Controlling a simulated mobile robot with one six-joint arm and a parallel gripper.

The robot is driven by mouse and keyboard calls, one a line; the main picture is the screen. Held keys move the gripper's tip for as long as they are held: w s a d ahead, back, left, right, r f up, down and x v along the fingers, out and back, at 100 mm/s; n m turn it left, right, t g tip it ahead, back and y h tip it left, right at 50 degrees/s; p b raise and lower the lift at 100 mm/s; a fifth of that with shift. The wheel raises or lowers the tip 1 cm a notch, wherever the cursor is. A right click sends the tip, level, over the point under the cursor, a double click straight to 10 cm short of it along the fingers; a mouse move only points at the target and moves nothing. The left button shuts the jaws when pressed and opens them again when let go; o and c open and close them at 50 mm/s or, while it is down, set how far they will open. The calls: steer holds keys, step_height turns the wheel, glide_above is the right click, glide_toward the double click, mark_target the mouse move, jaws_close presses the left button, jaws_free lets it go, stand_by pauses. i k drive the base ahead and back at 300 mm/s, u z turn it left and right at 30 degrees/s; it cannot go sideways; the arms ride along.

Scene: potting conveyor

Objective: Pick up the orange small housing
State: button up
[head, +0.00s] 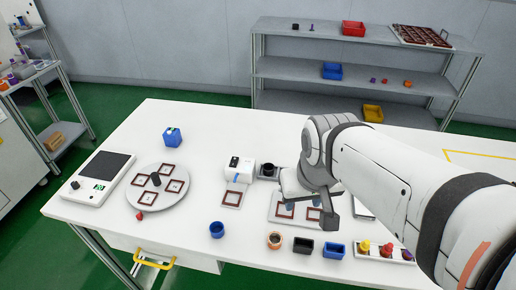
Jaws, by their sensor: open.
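A small orange piece (407,84) lies on the middle shelf of the rack at the back right; it is too small to tell whether it is the orange small housing. A round cup with an orange-brown inside (274,240) stands near the front edge of the white table. My gripper (322,218) is over the right half of the table, above a light plate with red-brown square frames (284,210). It is open, and I see nothing held in it. My arm hides part of the table's right side.
Black (303,247) and blue (333,250) bins stand at the table's front edge, beside a tray of coloured pieces (386,253). A round turntable (172,202), a scale (98,188) and a white device (239,168) stand farther left. The table's back left is mostly clear.

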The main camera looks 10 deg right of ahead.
mark_target(275, 239)
steer(key=u, duration=0.4)
steer(key=k, duration=1.35)
steer(key=z, duration=0.35)
steer(key=i, duration=1)
steer(key=z, duration=0.05)
